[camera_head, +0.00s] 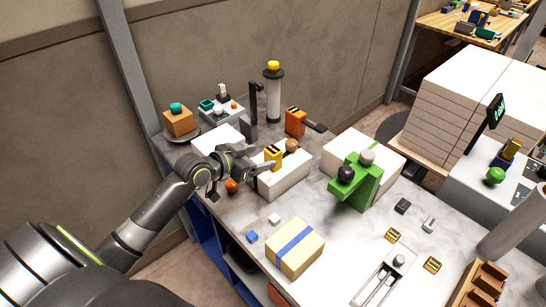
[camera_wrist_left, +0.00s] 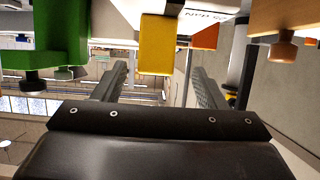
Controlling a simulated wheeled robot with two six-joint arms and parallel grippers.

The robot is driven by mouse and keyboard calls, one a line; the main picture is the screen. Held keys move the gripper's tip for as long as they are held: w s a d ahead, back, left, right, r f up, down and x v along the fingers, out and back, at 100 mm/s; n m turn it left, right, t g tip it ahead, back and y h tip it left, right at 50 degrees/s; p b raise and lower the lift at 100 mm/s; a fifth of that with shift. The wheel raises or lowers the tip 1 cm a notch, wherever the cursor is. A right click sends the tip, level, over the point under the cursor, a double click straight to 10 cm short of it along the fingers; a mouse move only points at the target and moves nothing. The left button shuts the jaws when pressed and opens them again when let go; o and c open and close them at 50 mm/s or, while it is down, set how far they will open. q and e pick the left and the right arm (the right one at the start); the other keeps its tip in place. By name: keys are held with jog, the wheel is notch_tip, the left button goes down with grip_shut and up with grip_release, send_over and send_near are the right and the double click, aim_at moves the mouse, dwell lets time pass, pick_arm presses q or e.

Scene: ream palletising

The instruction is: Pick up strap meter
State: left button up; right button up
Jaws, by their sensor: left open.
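In the wrist view the open gripper (camera_wrist_left: 158,82) has nothing clamped. Whether a finger touches the device I cannot tell. My right gripper is not in view.
A brown-knobbed item (camera_head: 291,146) is close beside the device. An orange device (camera_head: 295,121) and a tall cylinder (camera_head: 273,95) stand behind. A green fixture (camera_head: 366,185) is to the right.

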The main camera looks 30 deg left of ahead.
aim_at(267, 154)
pick_arm(q)
jog(key=shift+x, duration=1.2)
jog(key=shift+w+d+p, duration=0.3)
jog(key=shift+w+p, duration=0.15)
jog(key=p+x, duration=0.1)
jog(key=x, duration=0.2)
jog(key=shift+w+d, duration=0.1)
jog(key=shift+d, duration=0.1)
jog(key=shift+w+d+f, duration=0.1)
jog(key=shift+w+f, duration=0.2)
jog(key=shift+w, duration=0.1)
jog(key=shift+c, duration=0.3)
